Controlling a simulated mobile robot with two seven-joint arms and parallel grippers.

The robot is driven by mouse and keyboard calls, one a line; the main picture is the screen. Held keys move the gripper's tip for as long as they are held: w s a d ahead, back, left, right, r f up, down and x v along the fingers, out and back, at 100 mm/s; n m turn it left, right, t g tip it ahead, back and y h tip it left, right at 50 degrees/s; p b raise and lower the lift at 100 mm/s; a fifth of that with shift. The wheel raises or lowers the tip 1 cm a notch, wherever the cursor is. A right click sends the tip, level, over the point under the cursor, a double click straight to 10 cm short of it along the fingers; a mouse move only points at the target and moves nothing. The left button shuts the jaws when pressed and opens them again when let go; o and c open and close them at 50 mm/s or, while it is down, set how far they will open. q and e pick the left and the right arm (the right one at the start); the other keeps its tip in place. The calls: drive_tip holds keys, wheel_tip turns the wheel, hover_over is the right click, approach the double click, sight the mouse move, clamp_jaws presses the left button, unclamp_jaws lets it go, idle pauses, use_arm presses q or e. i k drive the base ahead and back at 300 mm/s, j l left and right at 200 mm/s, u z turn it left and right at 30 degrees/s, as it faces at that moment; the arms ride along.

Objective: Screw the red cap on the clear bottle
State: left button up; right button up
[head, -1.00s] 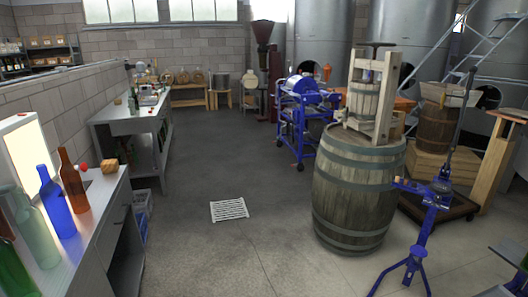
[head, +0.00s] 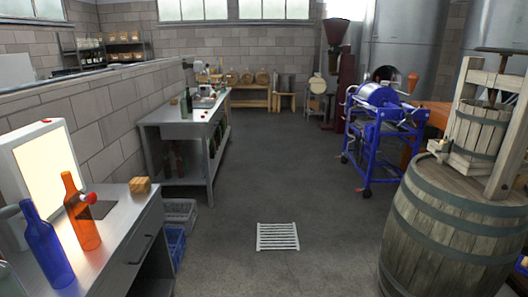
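A small red round thing (head: 88,197), which may be the red cap, shows right beside the orange bottle (head: 80,215) on the near left bench; I cannot tell what it rests on. A blue bottle (head: 45,250) stands left of the orange one. I cannot make out the clear bottle; a pale shape (head: 8,282) is cut off at the lower left edge. Neither of my grippers is in view.
The steel bench (head: 128,212) holds a lit panel (head: 44,168) and a wooden block (head: 140,185). A far bench (head: 180,116) carries bottles. A barrel (head: 450,235) and a blue machine (head: 380,125) stand right. The floor around the white grate (head: 278,237) is clear.

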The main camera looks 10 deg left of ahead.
sight(183, 102)
drive_tip(key=i+l+u, duration=0.2)
drive_tip(key=i, duration=1.2)
drive_tip(key=i+u, duration=0.25)
drive_tip(key=i, duration=0.45)
drive_tip(key=i+l+u, duration=0.2)
drive_tip(key=i, duration=0.45)
drive_tip(key=i+l+u, duration=0.1)
drive_tip(key=i+u, duration=0.2)
drive_tip(key=i, duration=0.15)
drive_tip(key=i+l+u, duration=0.3)
drive_tip(key=i, duration=0.15)
drive_tip(key=j, duration=0.1)
